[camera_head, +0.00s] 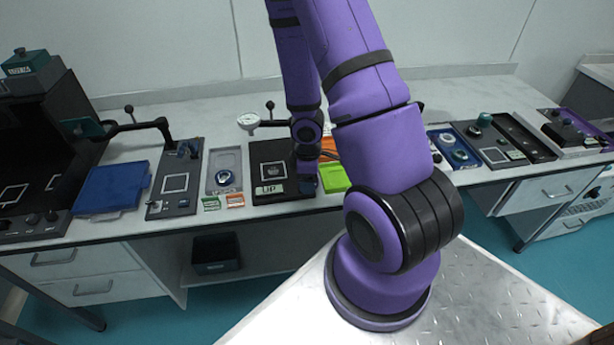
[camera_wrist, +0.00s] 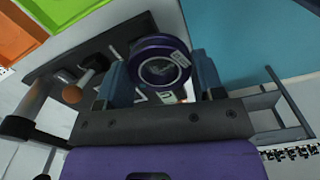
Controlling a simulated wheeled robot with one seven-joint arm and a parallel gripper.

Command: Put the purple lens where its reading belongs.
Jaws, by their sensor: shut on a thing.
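The purple lens (camera_wrist: 160,65) is a round, dark purple ring with a white label on its rim. My gripper (camera_wrist: 162,78) is shut on it, with one blue-grey finger on each side. In the head view my gripper (camera_head: 306,182) is low over the bench, at the right edge of a black plate (camera_head: 285,153) with a white square outline and a label that reads "UP". The lens cannot be made out there. In the wrist view a dark plate (camera_wrist: 60,60) lies beneath the lens, and the lens hides part of it.
A green tray (camera_head: 334,178) and an orange tray (camera_head: 328,148) lie right of the plate. A dial gauge (camera_head: 248,121) stands behind it. A grey tray (camera_head: 225,157) with a round part, a board (camera_head: 187,160) with a clamp arm and a blue tray (camera_head: 108,190) are left.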

